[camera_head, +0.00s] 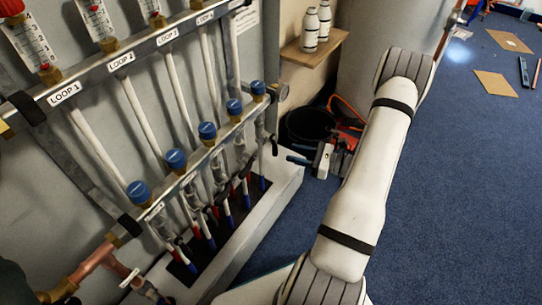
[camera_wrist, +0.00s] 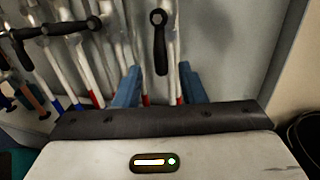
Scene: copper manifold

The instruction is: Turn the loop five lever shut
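The loop five lever (camera_wrist: 160,48) appears to be the rightmost black handle in the wrist view. It hangs straight down from its pivot, in line with the white pipe behind it. It also shows small and dark at the right end of the lower rail in the head view (camera_head: 274,146). My gripper (camera_wrist: 157,72) is open, its two blue fingers set apart on either side of the lever's lower end in the picture. I cannot tell whether they touch it. In the head view my gripper (camera_head: 298,159) is small, to the right of the manifold's end.
Other black levers (camera_wrist: 68,28) lie roughly sideways at the left of the wrist view. The upper rail (camera_head: 140,50) carries loop labels, and several blue caps (camera_head: 207,131) line the lower rail. A black bucket (camera_head: 308,124) and a shelf with white bottles (camera_head: 311,28) stand behind my arm.

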